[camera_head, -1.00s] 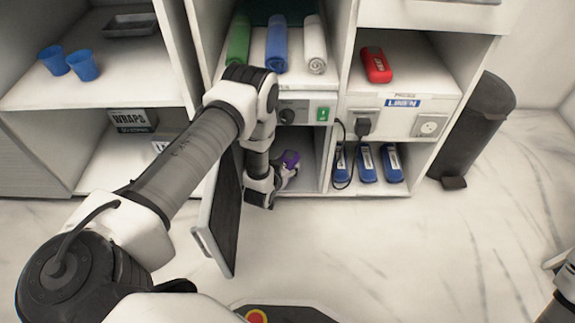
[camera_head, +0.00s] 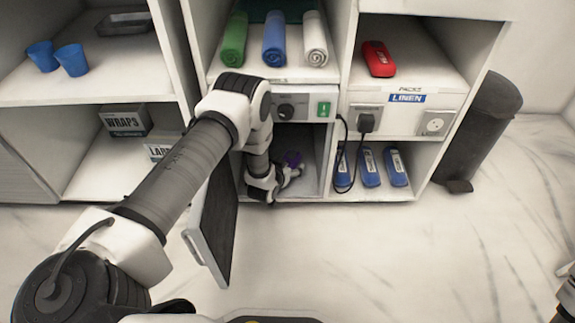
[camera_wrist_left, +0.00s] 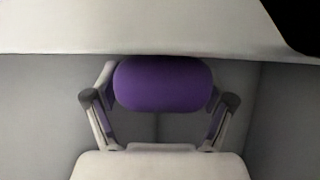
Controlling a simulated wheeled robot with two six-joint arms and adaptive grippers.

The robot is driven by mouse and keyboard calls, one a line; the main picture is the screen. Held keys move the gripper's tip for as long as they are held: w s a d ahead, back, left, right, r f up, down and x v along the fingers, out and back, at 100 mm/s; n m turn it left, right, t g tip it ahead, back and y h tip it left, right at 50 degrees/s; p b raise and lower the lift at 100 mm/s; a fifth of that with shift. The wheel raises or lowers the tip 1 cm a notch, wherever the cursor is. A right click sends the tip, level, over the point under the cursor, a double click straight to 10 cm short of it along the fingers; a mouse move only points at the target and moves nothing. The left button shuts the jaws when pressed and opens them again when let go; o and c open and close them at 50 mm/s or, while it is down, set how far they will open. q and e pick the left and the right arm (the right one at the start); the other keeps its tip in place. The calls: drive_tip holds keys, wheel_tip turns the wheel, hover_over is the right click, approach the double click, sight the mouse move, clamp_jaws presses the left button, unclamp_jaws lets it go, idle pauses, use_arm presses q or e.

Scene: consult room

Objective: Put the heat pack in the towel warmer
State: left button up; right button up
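The towel warmer (camera_head: 310,105) is the unit with a dial and a green switch on its front panel. Its dark door (camera_head: 213,225) stands open to the left. My left gripper (camera_head: 288,172) reaches into the lower opening of the warmer. The purple heat pack (camera_head: 293,158) is at its fingertips. In the left wrist view the heat pack (camera_wrist_left: 163,84) sits between the two fingers, which appear to touch its sides. A pale edge crosses above the pack, with grey walls around it. My right gripper is not in view; only a bit of that arm shows at the right edge.
Green, blue and white rolled towels (camera_head: 274,42) lie above the warmer. A red pack (camera_head: 378,59) lies on the shelf to the right. Blue packs (camera_head: 369,167) stand below it, beside a hanging cord. A dark bin (camera_head: 480,135) stands right. The floor in front is clear.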

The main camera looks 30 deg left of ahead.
use_arm(q)
drive_tip(key=shift+r, duration=0.1)
drive_tip(key=shift+r, duration=0.25)
drive_tip(key=p+v, duration=0.7)
drive_tip(key=v, duration=0.4)
drive_tip(key=shift+s+r, duration=0.1)
drive_tip(key=shift+s, duration=0.4)
